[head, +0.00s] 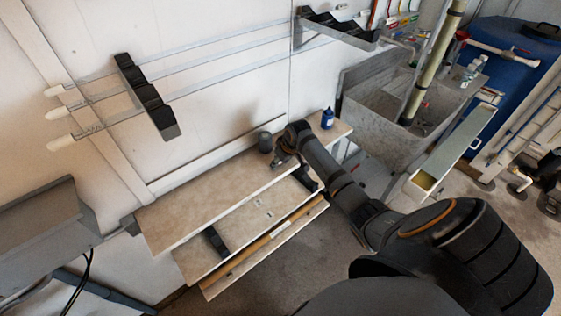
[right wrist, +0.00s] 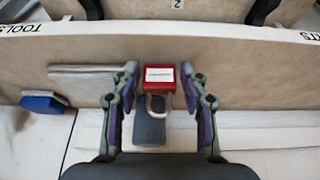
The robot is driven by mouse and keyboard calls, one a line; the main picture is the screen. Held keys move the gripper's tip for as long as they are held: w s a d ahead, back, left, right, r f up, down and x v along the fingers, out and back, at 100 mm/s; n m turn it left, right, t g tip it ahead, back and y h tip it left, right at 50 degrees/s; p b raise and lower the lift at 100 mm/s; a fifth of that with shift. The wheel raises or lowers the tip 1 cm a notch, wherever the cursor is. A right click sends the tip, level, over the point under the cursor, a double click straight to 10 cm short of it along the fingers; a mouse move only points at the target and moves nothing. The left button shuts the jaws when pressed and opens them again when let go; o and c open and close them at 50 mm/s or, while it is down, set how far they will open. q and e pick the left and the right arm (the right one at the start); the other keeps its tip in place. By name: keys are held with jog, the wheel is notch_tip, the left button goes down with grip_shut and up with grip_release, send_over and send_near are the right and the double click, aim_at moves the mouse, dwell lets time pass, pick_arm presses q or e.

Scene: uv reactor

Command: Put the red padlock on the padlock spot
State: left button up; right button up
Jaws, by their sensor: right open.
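The red padlock (right wrist: 162,84) shows in the right wrist view, with a white label on its body and its metal shackle toward my palm. My right gripper (right wrist: 163,76) is open, one finger on each side of the padlock, with visible gaps. A dark grey rectangular piece (right wrist: 149,130) lies just below the padlock in that view; I cannot tell whether it is the padlock spot. In the head view my right gripper (head: 283,163) is over the upper bench top, and the padlock cannot be made out there. My left gripper is out of view.
The bench top (head: 190,205) is narrow, against the wall. A dark cylinder (head: 265,142) stands close to my right gripper, and a blue bottle (head: 327,118) stands farther right. A grey plate (right wrist: 85,83) and a blue object (right wrist: 43,101) lie left of the padlock.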

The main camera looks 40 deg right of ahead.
jog(key=v, duration=1.2)
jog(key=shift+r, duration=0.1)
